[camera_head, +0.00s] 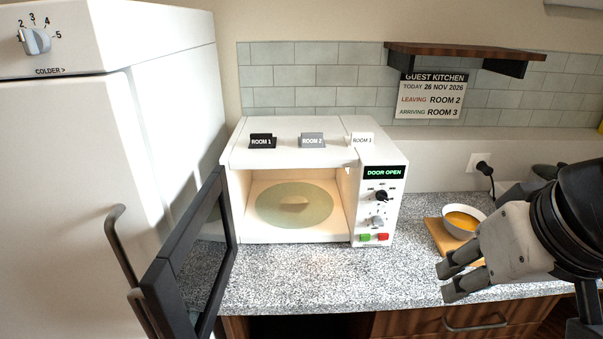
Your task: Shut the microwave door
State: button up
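The white microwave (375,226) stands on the speckled counter, and its display reads DOOR OPEN. Its dark-framed door (160,287) is swung wide open on the left side, reaching out past the counter's front edge near the fridge.
A white fridge (75,190) stands at the left, with a grey handle. A bowl of orange food (463,221) sits on a wooden board (437,236) near my gripper. Labelled ROOM blocks stand on the microwave. The counter before the microwave (300,275) is clear.

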aim_at(183, 288)
jog(key=j, duration=0.95)
jog(key=i+j, duration=0.1)
jog(key=j, duration=0.85)
jog(key=l+u, duration=0.25)
jog(key=l, duration=0.25)
jog(key=k+l+u, duration=0.25)
jog(key=l, duration=0.25)
jog(key=k+l+u, duration=0.25)
jog(key=l, duration=0.15)
jog(key=i, duration=0.1)
